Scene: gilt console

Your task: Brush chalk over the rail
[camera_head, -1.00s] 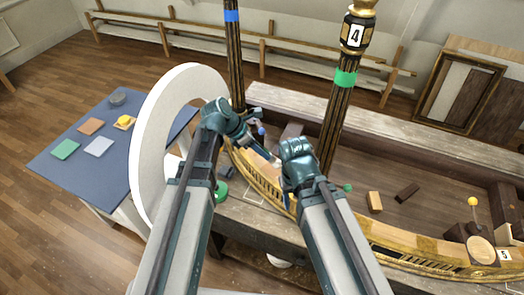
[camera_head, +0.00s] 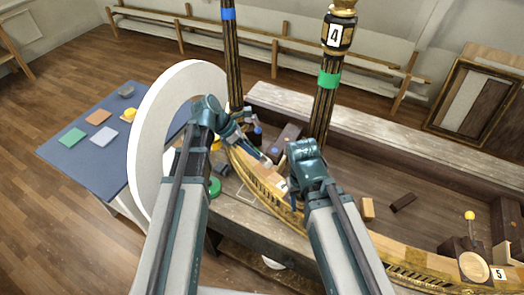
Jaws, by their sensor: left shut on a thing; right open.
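The rail (camera_head: 410,257) is a gilt, carved, curved strip that runs along the front edge of the console from the middle to the lower right. My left gripper (camera_head: 245,141) is shut on a slim tool, seemingly a brush (camera_head: 264,159), with a pale end pointing down and right near the rail's left part. Whether its tip touches the rail cannot be told. My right gripper (camera_head: 287,182) is open just right of the tool, over the rail; its fingers are partly hidden by its own wrist. I cannot make out chalk on the rail.
A large white disc (camera_head: 150,130) stands close left of my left arm. Two dark posts with a blue band (camera_head: 228,14) and a green band (camera_head: 329,79) rise behind my grippers. A blue table (camera_head: 85,165) with coloured squares is at left. Loose blocks (camera_head: 367,209) lie right.

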